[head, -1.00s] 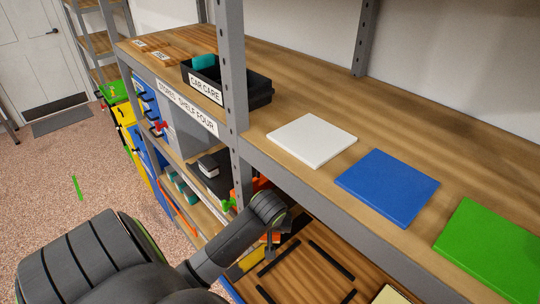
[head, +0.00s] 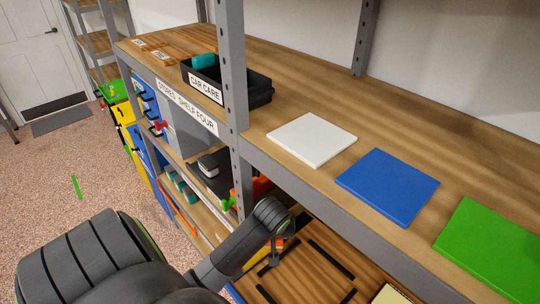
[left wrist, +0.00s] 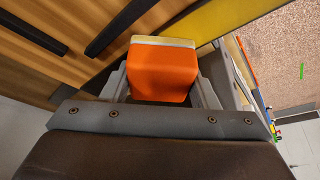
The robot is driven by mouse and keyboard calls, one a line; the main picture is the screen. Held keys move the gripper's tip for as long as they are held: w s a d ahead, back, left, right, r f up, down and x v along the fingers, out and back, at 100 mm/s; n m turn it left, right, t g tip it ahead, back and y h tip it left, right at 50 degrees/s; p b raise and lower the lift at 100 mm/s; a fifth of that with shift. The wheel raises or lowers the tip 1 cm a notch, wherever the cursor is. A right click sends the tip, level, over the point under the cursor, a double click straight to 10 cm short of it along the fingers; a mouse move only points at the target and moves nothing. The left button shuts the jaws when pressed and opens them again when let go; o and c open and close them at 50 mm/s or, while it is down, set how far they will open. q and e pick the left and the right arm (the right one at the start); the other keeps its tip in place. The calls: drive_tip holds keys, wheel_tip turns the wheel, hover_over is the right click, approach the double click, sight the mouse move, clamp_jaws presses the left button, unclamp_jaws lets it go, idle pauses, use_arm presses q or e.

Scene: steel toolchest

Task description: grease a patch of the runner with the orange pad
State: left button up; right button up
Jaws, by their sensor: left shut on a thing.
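My left gripper (left wrist: 163,88) is shut on the orange pad (left wrist: 163,65), a blocky orange piece with a pale cream edge at its far end. In the left wrist view dark strips (left wrist: 128,24) lie on a wooden surface to the left of the pad, and a yellow strip (left wrist: 232,22) lies just beyond it to the right. I cannot tell which of these is the runner, or whether the pad touches either. In the head view my left arm reaches down to the wooden surface (head: 300,265), where the pad is hidden. My right gripper is not in view.
The shelf above holds a white tile (head: 312,139), a blue tile (head: 387,187), a green tile (head: 492,246) and a black car care bin (head: 258,90). A grey steel post (head: 231,100) stands close to my arm. Open floor lies left.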

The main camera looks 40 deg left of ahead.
use_arm(q)
drive_tip(key=shift+s+d, duration=0.1)
drive_tip(key=shift+d, duration=0.9)
drive_tip(key=shift+c, duration=0.4)
drive_tip(key=shift+s, duration=0.1)
drive_tip(key=shift+c, duration=0.9)
drive_tip(key=shift+w+a+r, duration=0.15)
drive_tip(key=shift+a, duration=0.35)
drive_tip(key=shift+w+a+r, duration=0.15)
drive_tip(key=shift+a, duration=0.55)
drive_tip(key=shift+a+f, duration=0.1)
drive_tip(key=shift+a, duration=0.4)
drive_tip(key=shift+d+r, duration=0.1)
drive_tip(key=shift+r, duration=2.95)
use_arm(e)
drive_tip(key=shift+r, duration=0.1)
